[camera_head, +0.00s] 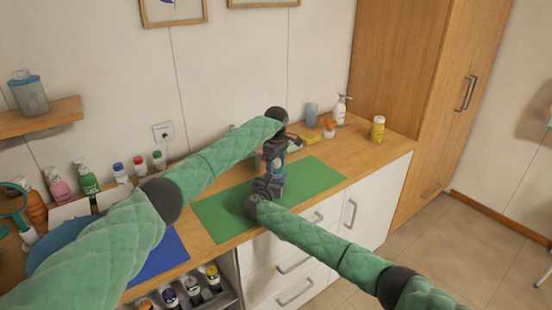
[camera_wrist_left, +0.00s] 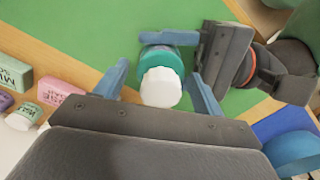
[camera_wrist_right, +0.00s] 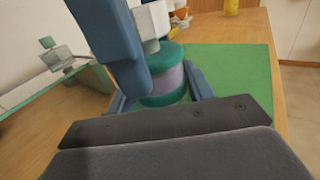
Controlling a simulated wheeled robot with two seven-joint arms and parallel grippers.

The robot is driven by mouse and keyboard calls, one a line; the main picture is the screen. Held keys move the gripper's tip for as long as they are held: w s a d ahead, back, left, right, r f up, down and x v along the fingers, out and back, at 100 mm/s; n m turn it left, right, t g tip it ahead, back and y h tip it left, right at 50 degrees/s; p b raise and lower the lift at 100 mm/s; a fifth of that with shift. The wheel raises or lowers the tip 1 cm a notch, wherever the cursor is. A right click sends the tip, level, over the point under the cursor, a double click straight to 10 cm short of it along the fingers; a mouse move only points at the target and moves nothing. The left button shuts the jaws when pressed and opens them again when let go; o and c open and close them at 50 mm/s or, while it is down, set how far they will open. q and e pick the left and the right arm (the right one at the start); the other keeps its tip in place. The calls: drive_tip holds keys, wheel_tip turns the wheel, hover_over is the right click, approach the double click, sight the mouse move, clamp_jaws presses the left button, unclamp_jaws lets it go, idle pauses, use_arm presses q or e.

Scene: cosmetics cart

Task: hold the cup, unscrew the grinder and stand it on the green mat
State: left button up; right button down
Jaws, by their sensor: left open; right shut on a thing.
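The cup (camera_wrist_right: 168,82), banded teal and lavender, stands upright between the fingers of my right gripper (camera_wrist_right: 160,92), which is shut on it. The white grinder (camera_wrist_left: 160,88) sits on top of the cup; its upper part also shows in the right wrist view (camera_wrist_right: 152,20). My left gripper (camera_wrist_left: 158,68) is open above, one finger on each side of the grinder, with gaps visible. The green mat (camera_head: 315,178) lies under both grippers. In the head view, the grippers largely hide the cup and grinder.
A blue mat (camera_head: 160,262) lies left of the green one. Several bottles stand at the back left. A yellow bottle (camera_head: 378,129), a white pump bottle (camera_head: 340,110) and a blue cup (camera_head: 312,115) stand at the back right. The green mat's right part is clear.

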use_arm(q)
drive_tip(key=shift+f, duration=1.45)
drive_tip(key=c, duration=1)
drive_tip(key=shift+o, duration=0.2)
drive_tip(key=n, duration=0.6)
drive_tip(key=shift+d, duration=0.1)
drive_tip(key=o, duration=1.1)
drive_tip(key=shift+c, duration=0.2)
